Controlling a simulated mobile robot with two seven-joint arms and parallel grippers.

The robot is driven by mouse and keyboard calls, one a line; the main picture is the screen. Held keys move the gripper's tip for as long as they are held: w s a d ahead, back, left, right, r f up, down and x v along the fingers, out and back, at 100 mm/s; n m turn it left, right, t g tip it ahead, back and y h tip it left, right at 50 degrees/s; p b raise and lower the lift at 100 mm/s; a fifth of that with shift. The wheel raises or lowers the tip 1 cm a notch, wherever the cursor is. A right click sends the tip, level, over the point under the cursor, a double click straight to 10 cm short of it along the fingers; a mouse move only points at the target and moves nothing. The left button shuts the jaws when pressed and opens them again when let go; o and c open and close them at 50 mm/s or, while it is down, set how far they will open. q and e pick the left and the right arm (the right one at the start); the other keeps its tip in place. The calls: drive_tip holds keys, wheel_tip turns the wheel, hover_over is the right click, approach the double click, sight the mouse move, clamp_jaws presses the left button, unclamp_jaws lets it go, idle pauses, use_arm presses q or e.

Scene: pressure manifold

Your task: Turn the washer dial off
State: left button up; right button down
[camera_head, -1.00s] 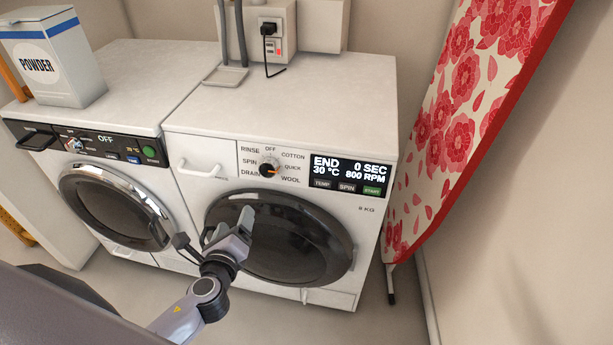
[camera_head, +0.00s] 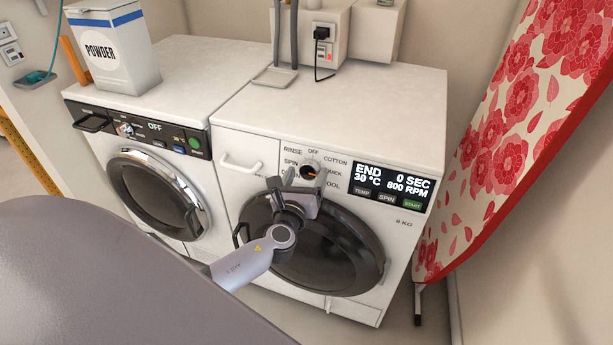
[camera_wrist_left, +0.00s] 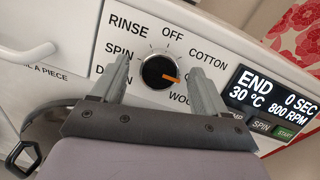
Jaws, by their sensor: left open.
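The washer (camera_head: 330,105) is the right-hand white machine. Its dial (camera_head: 309,171) is a round black knob; in the left wrist view the dial (camera_wrist_left: 156,72) has an orange pointer directed right and slightly down, roughly toward QUICK. That label is mostly hidden by a finger. OFF is printed above the dial. My left gripper (camera_head: 305,186) is open in front of the panel just below the dial. In the left wrist view its fingers (camera_wrist_left: 159,72) appear on either side of the dial; contact cannot be told. My right gripper is not in view.
A white handle (camera_head: 241,163) sticks out left of the dial, and a lit display (camera_head: 392,185) reads END to its right. A second machine (camera_head: 165,150) with a powder box (camera_head: 115,55) stands left. A floral ironing board (camera_head: 510,130) leans at right.

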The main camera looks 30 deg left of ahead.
use_arm(q)
drive_tip(key=shift+w+a, duration=0.1)
drive_tip(key=shift+w, duration=0.15)
drive_tip(key=c, duration=1.1)
drive_tip(key=shift+o, duration=0.2)
